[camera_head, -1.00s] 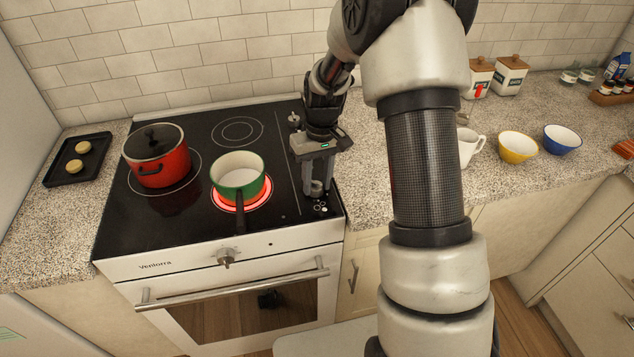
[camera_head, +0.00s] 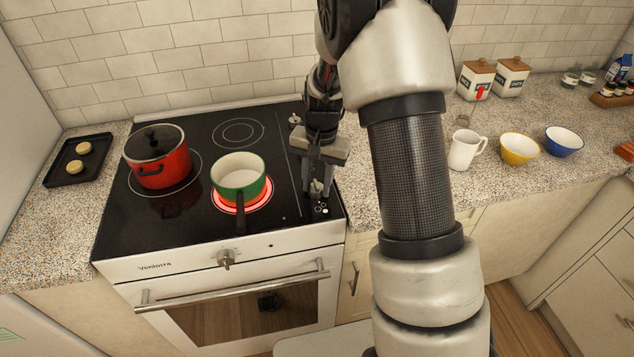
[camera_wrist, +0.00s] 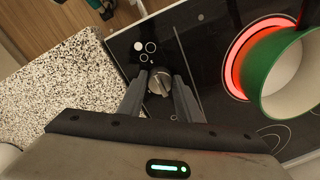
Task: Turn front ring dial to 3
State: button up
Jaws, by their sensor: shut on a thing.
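The front ring dial is a small silver knob on the right strip of the black cooktop. It shows in the head view (camera_head: 316,187) and in the wrist view (camera_wrist: 159,82). My gripper (camera_head: 315,186) points down over it, with its two fingers on either side of the knob. In the wrist view my gripper (camera_wrist: 160,92) is shut on the dial. White ring marks (camera_wrist: 146,48) lie beside the dial; any numbers are too small to read. The front ring (camera_head: 240,205) glows red under a green pot (camera_head: 238,177).
A red lidded pot (camera_head: 157,157) stands on the left of the cooktop. Another silver knob (camera_head: 295,120) sits farther back on the right strip. A white mug (camera_head: 465,150), a yellow bowl (camera_head: 518,148) and a blue bowl (camera_head: 564,141) stand on the right counter.

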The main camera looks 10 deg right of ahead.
aim_at(321, 189)
jog(key=shift+m, duration=0.3)
jog(key=o, duration=1)
jog(key=shift+o, duration=0.2)
notch_tip(321, 189, up, 17)
jog(key=p, duration=0.1)
jog(key=shift+s+d+r, duration=0.2)
jog(key=shift+s+d, duration=0.1)
jog(key=shift+d, duration=0.15)
jog(key=s+r+n+t+p, duration=0.3)
jog(key=s+r, duration=0.8)
jog(key=s, duration=0.1)
jog(key=s+a+r+n+t+p, duration=0.1)
jog(key=s+n, duration=0.3)
jog(key=s, duration=0.8)
jog(key=shift+s+r+t+h+p, duration=0.2)
jog(key=shift+r+t+h+p, duration=0.1)
jog(key=shift+r+t+p, duration=0.25)
